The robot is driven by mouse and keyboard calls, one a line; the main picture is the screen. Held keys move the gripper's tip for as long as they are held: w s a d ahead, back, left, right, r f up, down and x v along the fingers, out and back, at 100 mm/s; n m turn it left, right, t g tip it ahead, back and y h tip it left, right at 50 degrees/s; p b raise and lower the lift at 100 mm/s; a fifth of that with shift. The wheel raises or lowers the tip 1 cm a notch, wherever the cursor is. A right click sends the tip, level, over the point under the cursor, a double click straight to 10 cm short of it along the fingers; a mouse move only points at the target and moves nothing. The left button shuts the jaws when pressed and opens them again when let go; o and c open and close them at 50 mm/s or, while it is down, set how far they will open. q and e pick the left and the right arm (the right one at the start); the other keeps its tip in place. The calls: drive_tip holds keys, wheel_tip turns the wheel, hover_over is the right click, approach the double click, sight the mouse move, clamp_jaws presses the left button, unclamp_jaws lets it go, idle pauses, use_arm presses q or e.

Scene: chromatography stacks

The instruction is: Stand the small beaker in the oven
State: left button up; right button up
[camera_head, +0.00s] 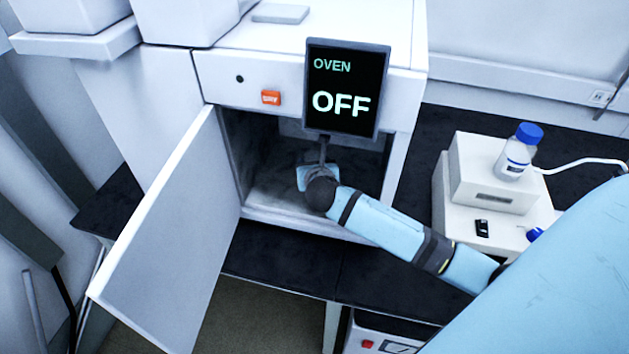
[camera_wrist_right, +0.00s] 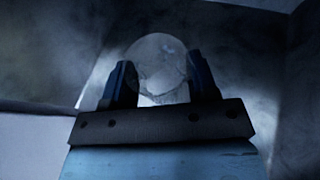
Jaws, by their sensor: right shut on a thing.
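The oven (camera_head: 222,78) has its door (camera_head: 170,235) swung wide open to the left, and its screen (camera_head: 346,90) reads OFF. My right arm reaches into the oven chamber (camera_head: 270,190) from the right. In the right wrist view, my right gripper (camera_wrist_right: 162,88) is shut on the small beaker (camera_wrist_right: 158,58), a clear round glass seen between the two dark fingers. In the head view the beaker is hidden behind my wrist and the screen. I cannot tell whether its base touches the oven floor. My left gripper is not in view.
The oven's side walls and the hanging screen leave limited room around my right arm. A bottle with a blue cap (camera_head: 518,150) stands on a white device (camera_head: 500,190) on the dark bench to the right. The chamber floor looks otherwise clear.

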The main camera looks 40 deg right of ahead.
wheel_tip(320, 180, down, 2)
drive_tip(key=shift+f, duration=0.15)
drive_tip(key=shift+f+b, duration=0.3)
drive_tip(key=shift+f, duration=1.7)
drive_tip(key=o, duration=1)
drive_tip(key=shift+f, duration=0.1)
drive_tip(key=shift+c, duration=0.2)
